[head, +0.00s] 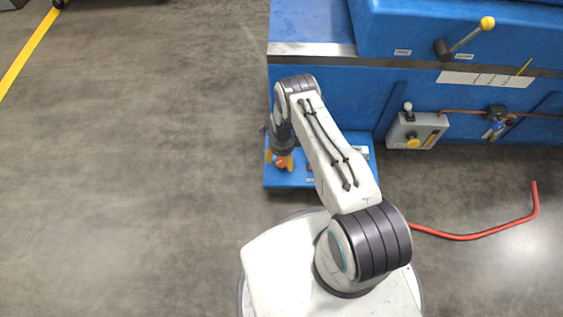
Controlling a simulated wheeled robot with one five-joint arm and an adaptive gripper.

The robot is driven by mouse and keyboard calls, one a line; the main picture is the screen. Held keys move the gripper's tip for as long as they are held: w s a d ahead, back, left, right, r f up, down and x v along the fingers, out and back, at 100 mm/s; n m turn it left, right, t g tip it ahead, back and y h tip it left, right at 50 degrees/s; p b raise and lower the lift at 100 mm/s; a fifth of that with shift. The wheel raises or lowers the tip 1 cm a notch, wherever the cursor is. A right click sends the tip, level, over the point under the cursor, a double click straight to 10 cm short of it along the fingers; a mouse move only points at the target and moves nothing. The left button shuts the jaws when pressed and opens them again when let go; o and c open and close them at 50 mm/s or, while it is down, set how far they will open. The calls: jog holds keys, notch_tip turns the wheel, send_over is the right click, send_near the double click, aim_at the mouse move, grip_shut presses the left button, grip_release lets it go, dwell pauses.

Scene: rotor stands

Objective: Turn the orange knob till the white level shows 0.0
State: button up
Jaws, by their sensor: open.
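My gripper (279,158) points down over the left part of a low blue stand (290,181), with its yellow fingers apart. A small orange-red thing, apparently the orange knob (281,165), shows between and below the fingertips. I cannot tell whether the fingers touch it. A pale piece on the stand, right of my arm (361,150), may be the white level. My arm covers much of the stand's middle, and no reading can be made out.
Behind the stand is a big blue machine (320,22) with a yellow-tipped lever (487,23). A red hose (470,237) lies on the floor. The left floor is clear.

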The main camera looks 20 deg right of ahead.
jog(key=shift+f+b, duration=0.3)
jog(key=shift+f, duration=0.75)
jog(key=shift+c, duration=0.3)
jog(key=c, duration=1.1)
jog(key=n+b, duration=0.3)
jog(key=n, duration=0.2)
jog(key=shift+f+b, duration=0.15)
jog(key=shift+b, duration=0.2)
jog(key=n+b, duration=0.1)
jog(key=n, duration=0.2)
jog(key=shift+b, duration=0.35)
jog(key=shift+n+b, duration=0.65)
jog(key=shift+n, duration=1.35)
